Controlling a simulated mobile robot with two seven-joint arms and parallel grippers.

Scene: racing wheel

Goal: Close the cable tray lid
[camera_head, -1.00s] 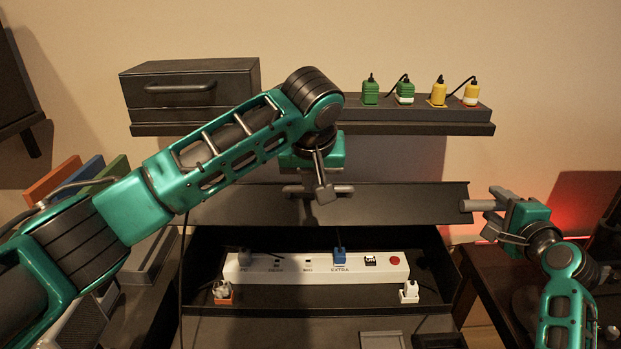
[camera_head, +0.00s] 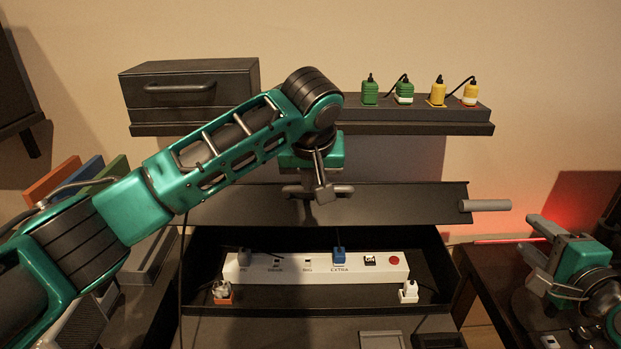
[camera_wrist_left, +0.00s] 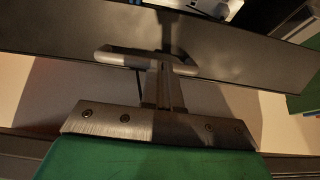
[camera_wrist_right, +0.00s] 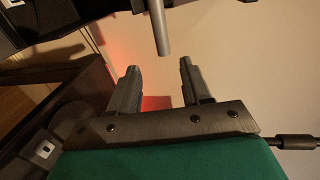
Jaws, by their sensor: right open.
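The cable tray lid (camera_head: 400,204) is a long dark panel standing raised behind the open cable tray (camera_head: 432,258). A grey cylindrical handle (camera_head: 485,205) sticks out from the lid's right end; the right wrist view also shows this handle (camera_wrist_right: 160,30). My left gripper (camera_head: 318,192) is at the lid's middle, its fingers together in the left wrist view (camera_wrist_left: 165,75); I cannot tell whether they touch the lid. My right gripper (camera_head: 535,240) is open and empty, right of and below the handle, apart from it.
A white power strip (camera_head: 300,267) with a blue plug lies in the tray. A dark shelf (camera_head: 420,115) above holds several green and yellow plugs and a drawer box (camera_head: 190,85). A dark table stands at right.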

